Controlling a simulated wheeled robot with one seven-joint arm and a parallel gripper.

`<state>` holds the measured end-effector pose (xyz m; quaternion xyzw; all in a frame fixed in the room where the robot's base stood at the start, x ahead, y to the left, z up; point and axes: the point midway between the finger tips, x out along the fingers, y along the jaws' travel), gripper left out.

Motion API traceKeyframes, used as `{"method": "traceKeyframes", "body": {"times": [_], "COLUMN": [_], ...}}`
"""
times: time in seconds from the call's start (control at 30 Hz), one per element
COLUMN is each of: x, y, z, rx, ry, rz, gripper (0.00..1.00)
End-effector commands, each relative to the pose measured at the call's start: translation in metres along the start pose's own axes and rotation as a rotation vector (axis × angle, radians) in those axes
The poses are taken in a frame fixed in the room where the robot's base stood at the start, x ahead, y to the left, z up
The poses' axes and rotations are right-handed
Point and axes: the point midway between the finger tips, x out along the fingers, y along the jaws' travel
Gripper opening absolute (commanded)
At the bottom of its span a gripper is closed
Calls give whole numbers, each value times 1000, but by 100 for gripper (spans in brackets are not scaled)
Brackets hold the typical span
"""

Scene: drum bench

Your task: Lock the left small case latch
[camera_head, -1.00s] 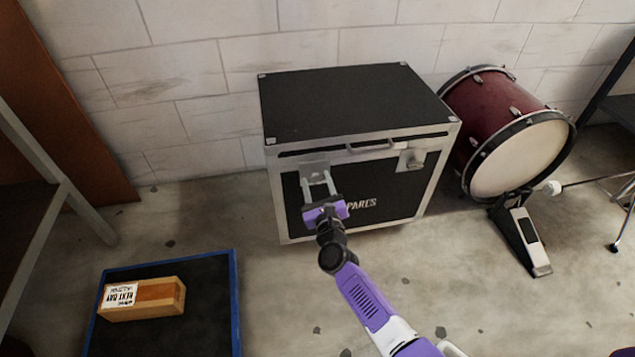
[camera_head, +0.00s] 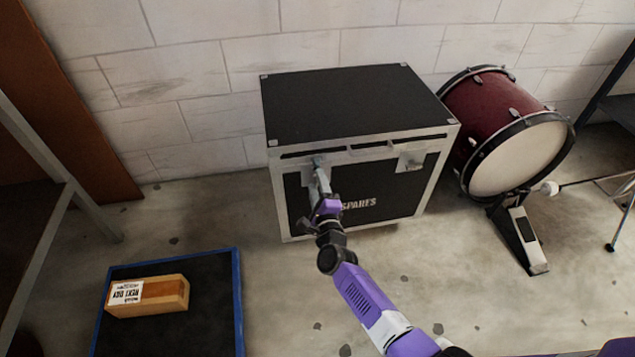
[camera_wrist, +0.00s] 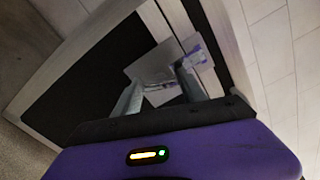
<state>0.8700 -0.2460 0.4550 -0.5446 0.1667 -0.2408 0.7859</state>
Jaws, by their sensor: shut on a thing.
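The small case (camera_head: 355,112) is a black box with metal edges, standing on the floor against the wall, lid down. Its left latch (camera_head: 307,174) is a metal plate at the upper left of the front face, partly hidden by my gripper (camera_head: 318,164). My gripper is shut on the left latch, with its fingers turned nearly edge-on in the head view. In the wrist view the latch plate (camera_wrist: 152,66) shows between and behind the two grey fingers; the exact grip is hard to see. The right latch (camera_head: 411,160) is untouched on the same face.
A red bass drum (camera_head: 505,135) with a pedal (camera_head: 522,240) stands close to the case's right side. A blue-edged black mat (camera_head: 215,325) with a wooden block (camera_head: 150,296) lies at lower left. A metal frame (camera_head: 60,170) stands at the left. Floor before the case is clear.

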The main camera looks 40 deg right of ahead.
Motion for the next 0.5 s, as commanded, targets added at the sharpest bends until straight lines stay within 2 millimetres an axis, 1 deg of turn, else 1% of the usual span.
{"method": "traceKeyframes", "body": {"times": [0.2, 0.5], "x": [0, -1], "y": [0, 2], "z": [1, 0], "rx": [-180, -345], "ry": [-2, -1], "rz": [2, 2], "gripper": [9, 9]}}
